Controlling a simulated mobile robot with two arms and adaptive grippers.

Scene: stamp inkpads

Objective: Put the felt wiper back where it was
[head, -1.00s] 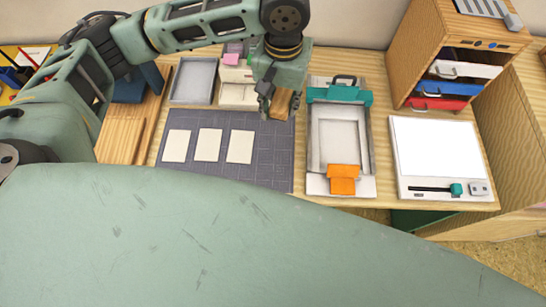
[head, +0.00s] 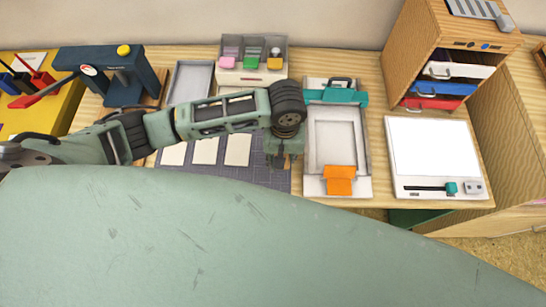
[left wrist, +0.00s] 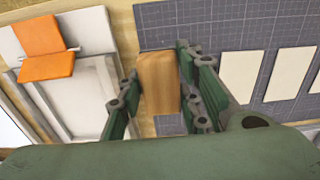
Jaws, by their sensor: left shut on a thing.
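The felt wiper (left wrist: 159,80) shows in the left wrist view as a tan wooden block. My left gripper (left wrist: 158,92) is shut on it, with one finger along each side. In the head view my left gripper (head: 284,157) is over the right end of the dark gridded mat (head: 262,180), just left of the white framed tray with teal and orange parts (head: 336,145). I cannot tell whether the wiper touches the mat. My right gripper is not in view.
Several cream cards (head: 237,150) lie on the mat. A clear-fronted case with coloured stamps (head: 253,60) stands behind. A white board (head: 433,145) and a wooden drawer cabinet (head: 405,50) are to the right. A blue press (head: 120,75) is at the left.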

